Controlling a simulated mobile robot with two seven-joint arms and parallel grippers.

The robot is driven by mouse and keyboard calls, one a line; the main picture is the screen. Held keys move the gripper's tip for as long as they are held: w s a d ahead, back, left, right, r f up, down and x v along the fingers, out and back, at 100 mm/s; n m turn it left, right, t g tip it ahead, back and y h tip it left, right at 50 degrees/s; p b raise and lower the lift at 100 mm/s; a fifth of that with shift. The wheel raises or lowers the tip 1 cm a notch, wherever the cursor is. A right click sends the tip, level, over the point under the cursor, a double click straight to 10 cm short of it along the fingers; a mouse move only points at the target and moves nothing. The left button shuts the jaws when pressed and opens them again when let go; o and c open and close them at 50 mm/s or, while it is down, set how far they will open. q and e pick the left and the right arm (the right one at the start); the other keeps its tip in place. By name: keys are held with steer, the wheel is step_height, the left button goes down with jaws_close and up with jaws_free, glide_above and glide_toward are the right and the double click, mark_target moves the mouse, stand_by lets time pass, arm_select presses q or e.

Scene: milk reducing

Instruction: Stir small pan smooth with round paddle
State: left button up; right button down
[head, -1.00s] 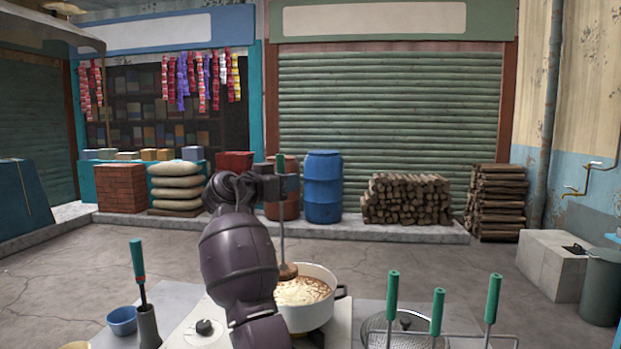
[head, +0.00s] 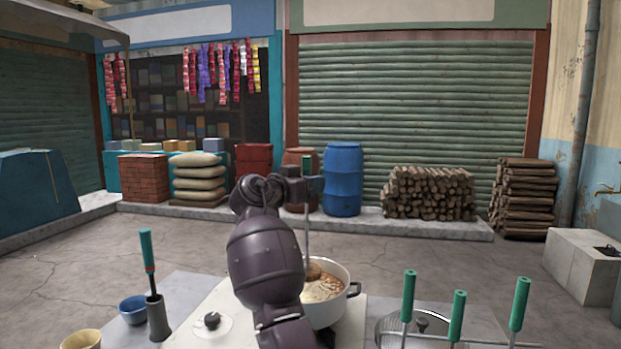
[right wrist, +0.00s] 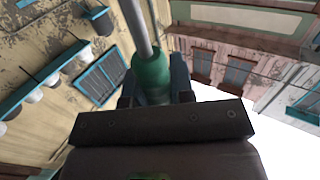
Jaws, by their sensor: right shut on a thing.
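The white small pan (head: 330,308) stands on the stove, with a pale liquid streaked with brown (head: 322,288) inside. The round paddle (head: 307,220) has a green handle, a metal shaft and a brown round head (head: 314,270) that sits in the liquid towards the pan's far side. My right gripper (head: 302,185) is shut on the paddle's green handle, above the pan. The right wrist view shows the green handle (right wrist: 152,75) between the jaws. My right arm hides the pan's left part. My left gripper is not in view.
A green-handled tool (head: 148,255) stands in a grey holder (head: 157,318), beside a blue bowl (head: 133,309) and a yellow bowl (head: 82,340). Several green-handled tools rise at the right around a round strainer (head: 415,323).

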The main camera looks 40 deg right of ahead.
step_height(320, 180, down, 6)
steer(key=b, duration=0.2)
stand_by(0.4)
stand_by(0.6)
stand_by(0.3)
